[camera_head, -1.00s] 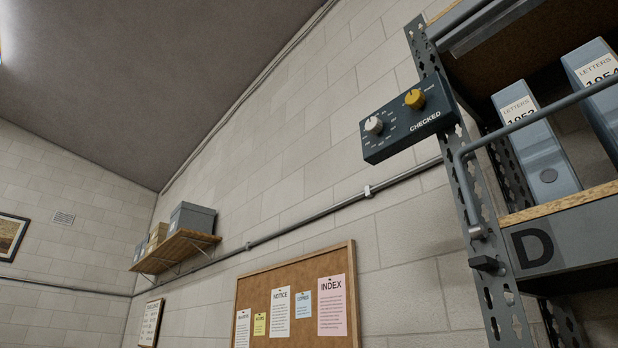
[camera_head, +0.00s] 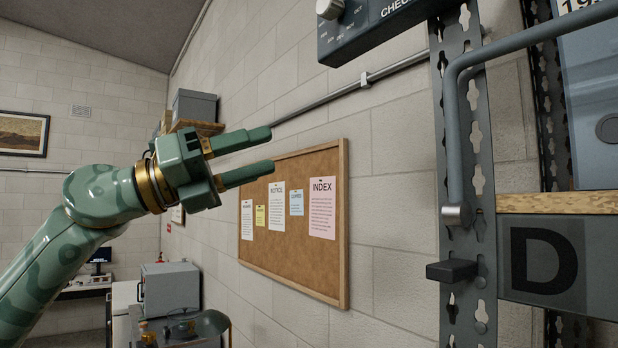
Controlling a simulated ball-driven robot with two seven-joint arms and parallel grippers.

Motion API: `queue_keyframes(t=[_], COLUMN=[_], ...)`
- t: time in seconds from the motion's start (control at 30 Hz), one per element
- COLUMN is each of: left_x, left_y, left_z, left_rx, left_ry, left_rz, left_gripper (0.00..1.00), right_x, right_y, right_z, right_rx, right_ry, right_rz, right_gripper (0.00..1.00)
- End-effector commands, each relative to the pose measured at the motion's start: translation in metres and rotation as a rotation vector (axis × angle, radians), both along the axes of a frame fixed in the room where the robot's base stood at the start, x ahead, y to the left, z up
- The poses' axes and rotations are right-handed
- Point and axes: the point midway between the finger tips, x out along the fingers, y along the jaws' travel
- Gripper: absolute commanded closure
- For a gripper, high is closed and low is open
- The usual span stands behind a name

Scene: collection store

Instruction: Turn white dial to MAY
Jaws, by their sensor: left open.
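The white dial (camera_head: 329,8) is at the top edge of the head view, partly cut off. It sits on a dark panel (camera_head: 375,30) with small month lettering around it and part of the word CHECKED. The lettering is too small and cropped to tell where the dial points. My left gripper (camera_head: 272,150) is open and empty, in front of the wall, below and left of the panel and apart from it. Its two fingers point right. My right gripper is not in view.
A grey shelving upright (camera_head: 466,180) with a bent grey rail (camera_head: 456,130) stands right of the panel. A cork board (camera_head: 300,262) hangs on the wall behind my left gripper. A conduit (camera_head: 318,100) runs along the wall. A grey cabinet (camera_head: 170,288) stands at lower left.

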Motion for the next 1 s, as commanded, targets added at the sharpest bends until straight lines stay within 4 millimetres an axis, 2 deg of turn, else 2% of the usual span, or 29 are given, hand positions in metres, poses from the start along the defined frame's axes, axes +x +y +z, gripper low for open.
queue_keyframes(t=[0.03, 0.13, 0.2, 0.3, 0.4, 0.57, 0.67, 1.0], left_x=[-0.030, -0.078, -0.105, -0.135, -0.153, -0.153, -0.143, -0.093], left_y=[0.002, 0.012, 0.023, 0.038, 0.049, 0.044, 0.029, -0.041], left_z=[0.047, 0.101, 0.129, 0.157, 0.172, 0.177, 0.177, 0.179], left_rx=[0.111, 0.308, 0.402, 0.483, 0.519, 0.537, 0.537, 0.535], left_ry=[-0.101, -0.233, -0.290, -0.336, -0.354, -0.358, -0.357, -0.357], left_rz=[0.041, 0.157, 0.246, 0.353, 0.419, 0.448, 0.443, 0.441], left_gripper=[0.50, 0.50, 0.50, 0.50, 0.50, 0.50, 0.50, 0.50], right_x=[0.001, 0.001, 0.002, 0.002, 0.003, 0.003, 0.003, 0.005], right_y=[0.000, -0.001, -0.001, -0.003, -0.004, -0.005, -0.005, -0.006], right_z=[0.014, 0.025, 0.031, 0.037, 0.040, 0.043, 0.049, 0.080], right_rx=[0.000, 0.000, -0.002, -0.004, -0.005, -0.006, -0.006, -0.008], right_ry=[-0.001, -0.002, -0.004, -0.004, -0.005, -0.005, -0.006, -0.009], right_rz=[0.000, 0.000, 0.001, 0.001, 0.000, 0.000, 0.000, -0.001], right_gripper=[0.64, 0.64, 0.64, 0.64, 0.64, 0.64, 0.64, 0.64])
